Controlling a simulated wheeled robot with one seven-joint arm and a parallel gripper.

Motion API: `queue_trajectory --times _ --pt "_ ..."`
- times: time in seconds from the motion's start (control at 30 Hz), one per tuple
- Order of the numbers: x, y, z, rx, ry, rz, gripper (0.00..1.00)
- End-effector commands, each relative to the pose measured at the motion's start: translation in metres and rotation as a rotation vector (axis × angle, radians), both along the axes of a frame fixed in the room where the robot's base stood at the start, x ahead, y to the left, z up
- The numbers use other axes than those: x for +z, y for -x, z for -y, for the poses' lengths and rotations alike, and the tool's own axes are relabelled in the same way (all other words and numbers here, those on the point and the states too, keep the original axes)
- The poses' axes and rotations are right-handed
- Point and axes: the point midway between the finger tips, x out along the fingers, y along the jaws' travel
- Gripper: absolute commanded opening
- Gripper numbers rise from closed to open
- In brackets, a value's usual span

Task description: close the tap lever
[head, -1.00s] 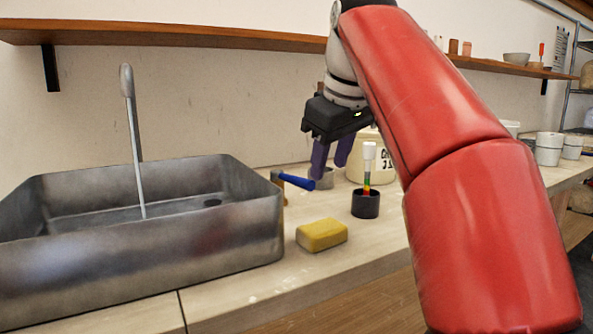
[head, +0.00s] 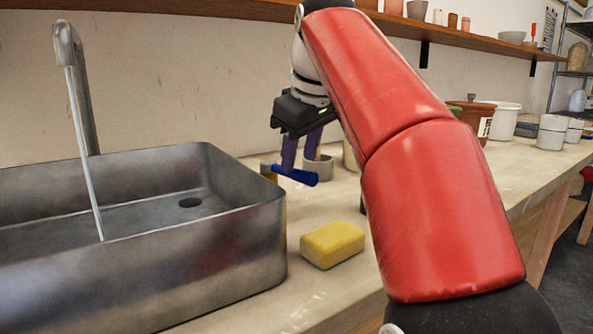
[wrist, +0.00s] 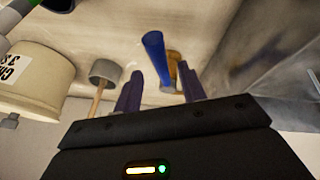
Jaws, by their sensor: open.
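The blue tap lever (head: 297,176) sticks out sideways beside the right wall of the metal sink (head: 235,225), on a short brass-coloured fitting (wrist: 173,70). The grey tap (head: 84,95) stands at the sink, with a thin pale stream (head: 88,160) running from its spout into the basin. My gripper (head: 298,160) is open, with purple fingers pointing down at the lever. In the wrist view the blue lever (wrist: 155,55) shows between and beyond the two fingers (wrist: 160,88). Whether a finger touches it I cannot tell.
A yellow sponge (head: 332,244) lies on the counter in front of the lever. Pots stand farther right on the counter; a shelf runs above.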

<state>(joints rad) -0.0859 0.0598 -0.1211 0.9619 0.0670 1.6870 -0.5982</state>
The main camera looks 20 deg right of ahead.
Motion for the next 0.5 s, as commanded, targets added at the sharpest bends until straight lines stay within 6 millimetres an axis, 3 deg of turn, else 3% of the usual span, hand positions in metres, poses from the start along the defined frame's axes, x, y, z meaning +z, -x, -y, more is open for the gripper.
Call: queue_trajectory --times 0.03,0.2,0.5 --pt "-0.010 -0.003 0.000 0.000 0.000 -0.002 0.41" --pt "-0.023 -0.010 -0.001 0.000 0.000 -0.001 0.41" --pt "-0.026 -0.012 -0.001 0.000 0.000 0.000 0.41"
